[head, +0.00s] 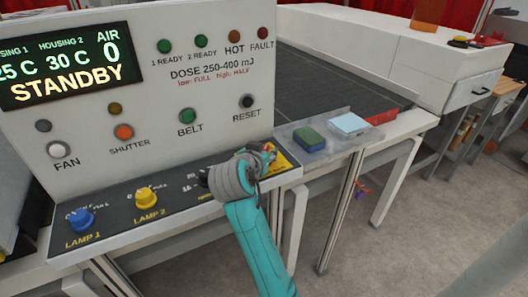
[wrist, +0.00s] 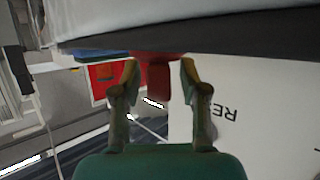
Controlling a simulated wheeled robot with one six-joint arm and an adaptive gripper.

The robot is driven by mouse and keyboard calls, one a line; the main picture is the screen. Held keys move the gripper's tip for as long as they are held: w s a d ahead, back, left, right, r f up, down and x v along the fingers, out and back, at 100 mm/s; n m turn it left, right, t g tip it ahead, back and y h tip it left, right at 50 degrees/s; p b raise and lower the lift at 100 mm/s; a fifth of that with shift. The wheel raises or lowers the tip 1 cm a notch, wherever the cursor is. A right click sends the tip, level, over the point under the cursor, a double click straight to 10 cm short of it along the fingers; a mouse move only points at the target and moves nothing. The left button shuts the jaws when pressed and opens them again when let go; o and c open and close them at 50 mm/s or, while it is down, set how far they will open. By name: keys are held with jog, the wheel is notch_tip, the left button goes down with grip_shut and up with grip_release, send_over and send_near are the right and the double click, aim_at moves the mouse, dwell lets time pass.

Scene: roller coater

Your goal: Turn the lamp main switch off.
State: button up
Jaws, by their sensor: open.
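A red switch handle (wrist: 158,78) shows in the wrist view between the two fingers of my gripper (wrist: 159,68). The fingers are open, one on each side of the handle, with a visible gap on both sides. In the head view my gripper (head: 262,157) is at the right end of the sloped control strip, over a yellow plate (head: 284,160). There my gripper and arm hide most of the switch, so its exact angle cannot be told.
The blue LAMP 1 knob (head: 80,220) and yellow LAMP 2 knob (head: 146,197) sit left on the strip. The upright panel (head: 215,100) with buttons and a STANDBY display (head: 70,68) rises behind. Green (head: 309,139) and light-blue (head: 349,124) blocks lie to the right.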

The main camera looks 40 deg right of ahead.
grip_shut()
jog(key=shift+n+t, duration=0.3)
jog(key=n+t+y, duration=0.3)
jog(key=shift+s+d+n, duration=0.1)
jog(key=shift+n, duration=0.2)
jog(key=n+t+y, duration=0.2)
jog(key=n+y, duration=0.2)
jog(key=shift+t+y, duration=0.3)
jog(key=shift+t, duration=0.1)
jog(key=n+y, duration=0.5)
jog(key=y, duration=0.1)
jog(key=shift+n, duration=0.4)
jog(key=shift+n+g+y, duration=0.6)
jog(key=shift+n+y, duration=1.3)
jog(key=shift+y, duration=0.3)
grip_release()
